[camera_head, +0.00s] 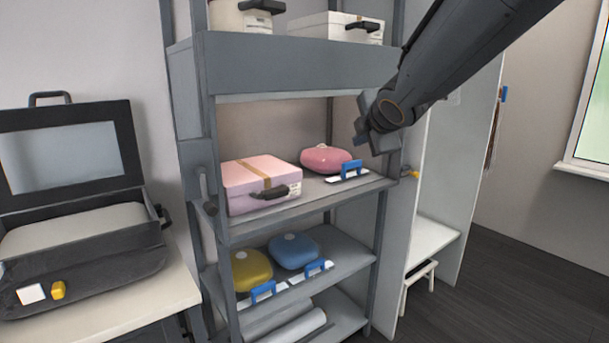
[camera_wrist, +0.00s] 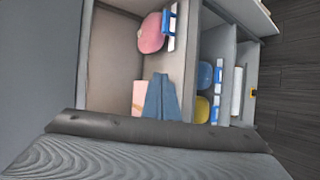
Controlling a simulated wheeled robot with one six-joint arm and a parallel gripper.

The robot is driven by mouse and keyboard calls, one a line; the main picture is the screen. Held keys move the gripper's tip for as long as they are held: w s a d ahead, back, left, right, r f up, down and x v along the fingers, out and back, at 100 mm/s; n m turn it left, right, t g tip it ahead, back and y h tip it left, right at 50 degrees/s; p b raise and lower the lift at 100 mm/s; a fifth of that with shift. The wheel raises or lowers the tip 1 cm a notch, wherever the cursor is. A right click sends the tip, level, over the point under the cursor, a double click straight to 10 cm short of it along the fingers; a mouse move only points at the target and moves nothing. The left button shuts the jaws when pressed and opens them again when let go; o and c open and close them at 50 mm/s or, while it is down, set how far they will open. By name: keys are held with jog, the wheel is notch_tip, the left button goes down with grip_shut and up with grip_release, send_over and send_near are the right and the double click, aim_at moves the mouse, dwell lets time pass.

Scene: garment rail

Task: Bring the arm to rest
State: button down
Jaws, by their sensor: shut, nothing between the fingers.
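My arm reaches in from the top right of the head view, and my gripper (camera_head: 366,124) is in front of the right side of the shelf rack, at the height of its middle opening. In the wrist view my gripper (camera_wrist: 159,78) shows as a blue-grey wedge with its fingers together. It is shut and empty. The nearest things to it are a pink rounded pouch (camera_head: 325,159) and a pink box (camera_head: 262,180) on the middle shelf; the pouch also shows in the wrist view (camera_wrist: 151,34). I see no contact with them.
The grey rack (camera_head: 300,66) has white boxes on top. A yellow pouch (camera_head: 251,270) and a blue pouch (camera_head: 294,251) lie on a lower shelf, above white rolls (camera_head: 288,325). An open dark case (camera_head: 88,262) stands on a table at left. Floor shows at right.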

jog(key=s+d+f+m+g+h, duration=0.1)
jog(key=s+d+f+m+g, duration=0.2)
jog(key=s+f+m, duration=0.5)
jog(key=s+d+f+m+g+h, duration=0.1)
jog(key=s+d+f+m+g, duration=0.4)
jog(key=f, duration=0.6)
jog(key=s+a+f+m+g, duration=0.1)
jog(key=s+f+m, duration=0.3)
jog(key=s, duration=0.5)
jog(key=s+a+f+m+g, duration=0.1)
jog(key=s+f+m+g, duration=0.2)
jog(key=s+f, duration=0.3)
jog(key=s+m, duration=0.1)
jog(key=s, duration=0.3)
jog(key=shift+s+m, duration=0.15)
jog(key=shift+m, duration=0.15)
